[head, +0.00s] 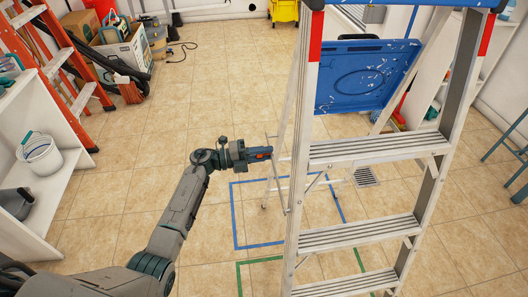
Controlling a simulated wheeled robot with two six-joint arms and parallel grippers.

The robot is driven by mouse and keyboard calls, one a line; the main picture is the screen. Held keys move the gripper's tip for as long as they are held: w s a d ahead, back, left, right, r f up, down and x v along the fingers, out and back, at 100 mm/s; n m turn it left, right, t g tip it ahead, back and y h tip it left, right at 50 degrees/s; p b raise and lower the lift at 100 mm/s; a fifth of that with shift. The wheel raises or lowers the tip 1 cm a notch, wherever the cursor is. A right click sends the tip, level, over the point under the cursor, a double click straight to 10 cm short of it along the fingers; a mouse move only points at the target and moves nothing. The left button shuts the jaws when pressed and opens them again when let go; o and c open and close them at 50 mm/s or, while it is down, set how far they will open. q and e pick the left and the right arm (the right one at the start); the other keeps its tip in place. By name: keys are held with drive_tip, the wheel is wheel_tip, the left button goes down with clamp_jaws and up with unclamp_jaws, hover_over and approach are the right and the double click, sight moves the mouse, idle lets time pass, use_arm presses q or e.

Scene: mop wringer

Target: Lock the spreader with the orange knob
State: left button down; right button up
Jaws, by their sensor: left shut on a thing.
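A silver stepladder (373,148) with a blue top and red corner pieces stands at the right of centre. A thin metal spreader bar (285,188) runs beside its left side rail. My left gripper (268,154) reaches in from the left and is shut at the spreader, just left of the rail. My right gripper is not in view.
A blue paint-marked tray (368,76) hangs behind the ladder's upper part. Blue tape (236,218) and green tape mark the tiled floor. An orange ladder (62,75) and a white shelf with a bucket (39,153) stand left. The middle floor is open.

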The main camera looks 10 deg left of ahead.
use_arm(q)
drive_tip(key=shift+f, duration=0.15)
drive_tip(key=c, duration=1.3)
unclamp_jaws()
drive_tip(key=shift+o, duration=0.2)
drive_tip(key=shift+a, duration=0.1)
drive_tip(key=shift+s+a, duration=0.15)
drive_tip(key=shift+a, duration=0.15)
drive_tip(key=b+v, duration=0.1)
drive_tip(key=v, duration=0.9)
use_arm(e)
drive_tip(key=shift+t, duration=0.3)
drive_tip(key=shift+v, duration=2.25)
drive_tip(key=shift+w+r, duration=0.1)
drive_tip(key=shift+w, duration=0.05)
